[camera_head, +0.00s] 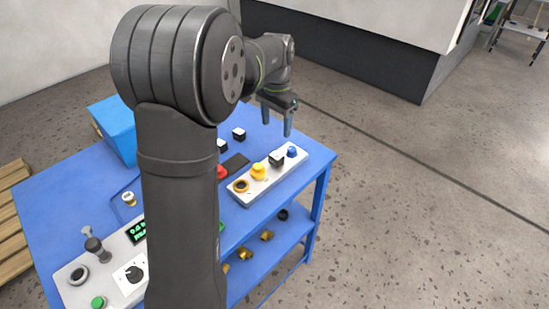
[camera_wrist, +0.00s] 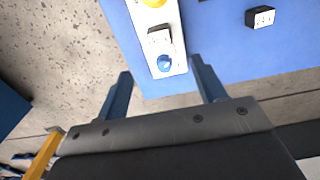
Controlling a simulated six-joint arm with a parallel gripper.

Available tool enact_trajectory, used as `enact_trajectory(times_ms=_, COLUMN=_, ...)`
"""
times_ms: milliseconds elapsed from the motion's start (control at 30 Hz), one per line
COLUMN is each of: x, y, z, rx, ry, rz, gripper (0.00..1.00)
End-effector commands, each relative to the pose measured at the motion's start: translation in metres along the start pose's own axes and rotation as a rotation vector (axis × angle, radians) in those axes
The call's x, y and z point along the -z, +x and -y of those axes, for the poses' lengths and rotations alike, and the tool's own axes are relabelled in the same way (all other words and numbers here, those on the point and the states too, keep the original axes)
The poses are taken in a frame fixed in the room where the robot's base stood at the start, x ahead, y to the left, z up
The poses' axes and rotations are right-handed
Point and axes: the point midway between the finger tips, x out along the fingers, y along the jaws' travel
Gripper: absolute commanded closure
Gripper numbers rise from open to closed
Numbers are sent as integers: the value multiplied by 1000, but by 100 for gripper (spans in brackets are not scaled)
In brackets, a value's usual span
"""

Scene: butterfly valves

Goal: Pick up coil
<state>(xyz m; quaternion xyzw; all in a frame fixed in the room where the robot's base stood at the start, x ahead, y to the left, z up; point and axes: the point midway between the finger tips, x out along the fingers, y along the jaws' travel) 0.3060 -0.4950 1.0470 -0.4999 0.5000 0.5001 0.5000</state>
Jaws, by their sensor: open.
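Small black cubes with white faces look like the coils, though I cannot tell which one is meant. One cube (camera_head: 239,134) lies loose on the blue table, and a loose cube also shows at the upper right of the wrist view (camera_wrist: 260,17). A similar cube (camera_head: 276,158) sits on the light grey strip, also seen in the wrist view (camera_wrist: 159,38). My gripper (camera_head: 277,129) is open and empty above the table's far right end. In the wrist view its fingers (camera_wrist: 161,68) straddle the strip's end.
The strip (camera_head: 243,198) carries a yellow part (camera_head: 258,171), a brass ring (camera_head: 241,186) and a blue knob (camera_head: 292,151). A blue bin (camera_head: 114,125) stands at the left. A control panel (camera_head: 75,292) is in front. Brass fittings (camera_head: 245,253) lie on the lower shelf.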

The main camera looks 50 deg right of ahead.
Motion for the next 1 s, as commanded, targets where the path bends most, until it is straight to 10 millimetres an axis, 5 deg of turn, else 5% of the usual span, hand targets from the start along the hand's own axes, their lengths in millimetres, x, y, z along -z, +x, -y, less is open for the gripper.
enact_trajectory(times_ms=300, x=0, y=66, z=0, rx=-1, ry=0, rz=2, gripper=36)
enact_trajectory(times_ms=1000, x=0, y=132, z=-1, rx=0, ry=0, rz=-1, gripper=36)
